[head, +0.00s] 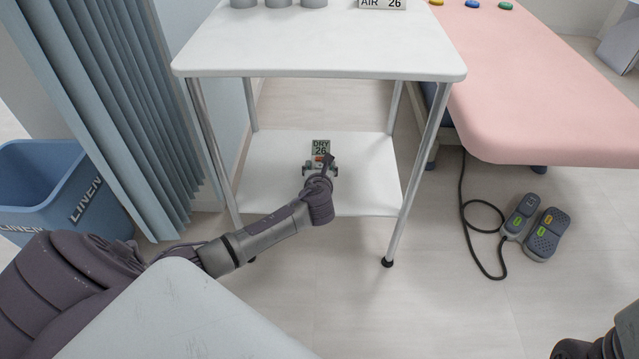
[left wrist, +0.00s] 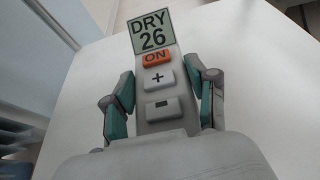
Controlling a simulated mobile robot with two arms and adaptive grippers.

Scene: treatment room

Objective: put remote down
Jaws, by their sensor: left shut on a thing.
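The remote (left wrist: 156,82) is pale grey with a "DRY 26" screen, an orange ON button and plus and minus buttons. In the left wrist view it stands between the teal-padded fingers of my left gripper (left wrist: 163,108), which is shut on it. In the head view the remote (head: 320,148) shows over the white lower shelf (head: 270,180) of the table, with my left gripper (head: 320,168) at its near end. Whether the remote touches the shelf is unclear. Part of my right arm (head: 600,345) shows at the bottom right; its fingertips are not clearly visible.
The white table top (head: 320,50) is above the shelf, with grey cylinders (head: 280,3) and an "AIR 26" display (head: 382,4) at its back. A pink bed (head: 540,90) and foot pedals (head: 535,228) are right. A curtain (head: 110,90) and blue linen bin (head: 60,190) are left.

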